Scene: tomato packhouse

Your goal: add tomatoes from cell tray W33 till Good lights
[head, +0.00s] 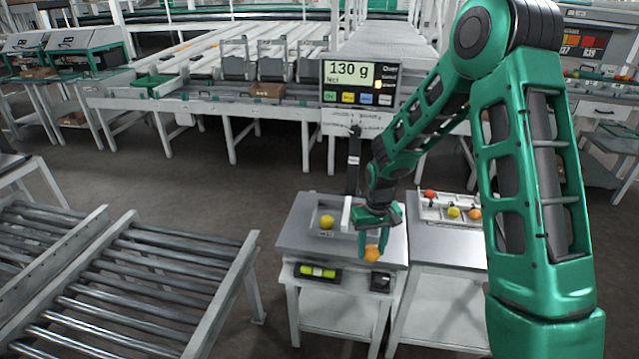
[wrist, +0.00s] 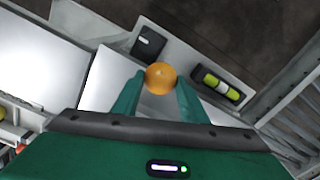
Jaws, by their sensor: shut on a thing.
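My gripper (head: 371,240) is shut on an orange tomato (head: 372,253), held above the front right of the scale table. The tomato shows between both fingers in the wrist view (wrist: 160,78). A yellow tomato (head: 327,221) sits in a shallow pale tray (head: 318,233) on the scale, left of my gripper. The white cell tray (head: 432,217) at the right holds red, yellow and orange tomatoes; its label is unreadable. The scale display (head: 359,83) reads 130 g net. A yellow light is lit at the lowest of its right-hand labels; their small text is hard to read.
Roller conveyors (head: 130,290) fill the lower left. Sorting lines (head: 200,100) stand behind, across open floor.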

